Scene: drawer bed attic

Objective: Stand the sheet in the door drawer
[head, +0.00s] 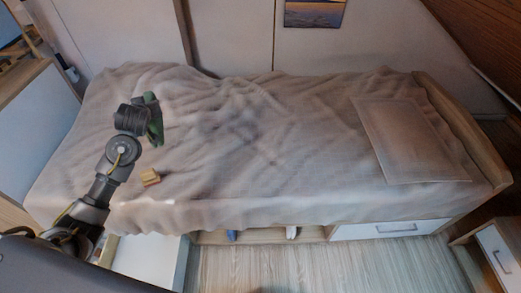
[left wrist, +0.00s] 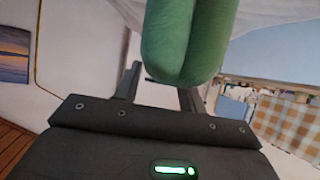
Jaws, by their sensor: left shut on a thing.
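A green folded or rolled cloth, which looks like the sheet (head: 155,119), is held above the left part of the bed. My left gripper (head: 146,119) is shut on it, and its dark body covers part of the cloth in the head view. In the left wrist view the green sheet (left wrist: 188,40) stands between the two fingers (left wrist: 160,88) as two rounded folds. A pale drawer (head: 146,262) is pulled out at the bed's lower left, partly hidden by my arm; I cannot tell whether it is the door drawer. My right gripper is not in view.
A flat pillow (head: 408,138) lies at the right. A white drawer front (head: 390,229) is shut below. An open bay holds a blue thing (head: 231,235) and a white thing (head: 292,232). The floor (head: 300,268) is clear.

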